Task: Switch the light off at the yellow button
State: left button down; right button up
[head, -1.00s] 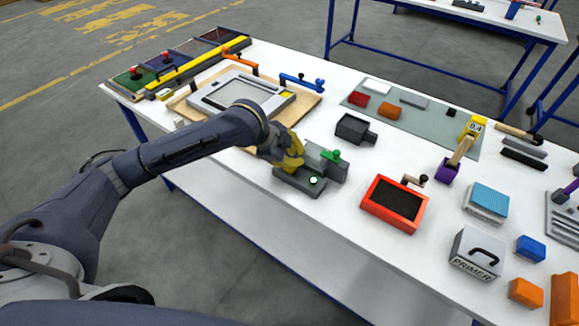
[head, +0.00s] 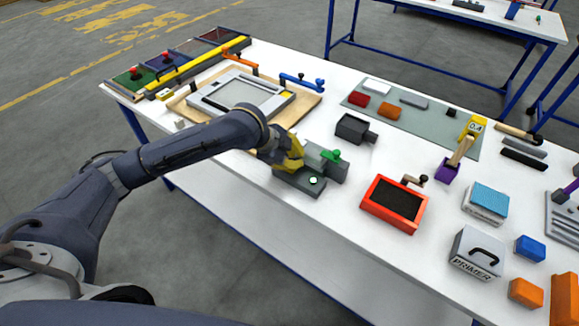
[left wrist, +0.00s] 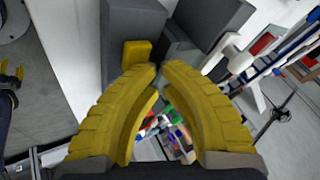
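A grey device (head: 299,183) stands near the front edge of the table, with a green knob (head: 334,155) and a small pale, lit-looking lamp (head: 313,181) on top. The yellow button (left wrist: 137,52) shows in the left wrist view as a small block on a dark grey box; in the head view my gripper hides it. My left gripper (left wrist: 159,67) has its yellow fingertips together, close beside the button; contact is unclear. It also shows over the device's left end in the head view (head: 292,162). My right gripper (left wrist: 12,75) shows small at the left wrist view's edge, its tips apart.
A framed panel (head: 240,95) on a wooden board lies behind my left arm. A dark grey block (head: 352,128) and a red-framed tray (head: 370,206) stand to the right of the device. The white table (head: 290,222) is clear in front of it.

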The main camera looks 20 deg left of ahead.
pick_arm(q)
jog(key=shift+f, duration=0.4)
dwell(0.7)
jog(key=shift+r, duration=0.85)
jog(key=shift+r, duration=0.1)
jog(key=shift+r, duration=2.9)
